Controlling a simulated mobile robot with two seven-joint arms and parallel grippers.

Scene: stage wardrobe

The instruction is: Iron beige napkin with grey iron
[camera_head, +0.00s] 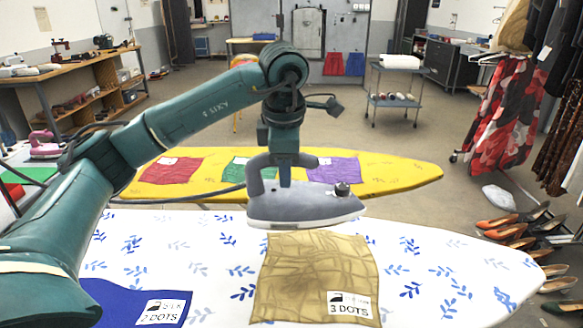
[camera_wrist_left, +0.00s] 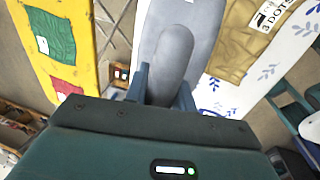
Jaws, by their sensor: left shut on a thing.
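The beige napkin (camera_head: 316,275) lies creased on the near white ironing board with blue leaf prints (camera_head: 212,262). Its label reads "3 DOTS". The grey iron (camera_head: 305,206) is at the napkin's far edge, its soleplate apparently a little above the board. My left gripper (camera_head: 285,178) is shut on the iron's handle from above. In the left wrist view the handle (camera_wrist_left: 172,72) sits between the fingers, and the beige napkin (camera_wrist_left: 240,45) shows to the right. My right gripper is not visible.
A blue napkin (camera_head: 135,305) labelled "2 DOTS" lies left on the same board. A yellow board (camera_head: 400,178) behind holds red (camera_head: 170,171), green (camera_head: 245,170) and purple (camera_head: 333,169) napkins. A pink iron (camera_head: 44,144) stands at left. Shoes (camera_head: 515,232) lie at right.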

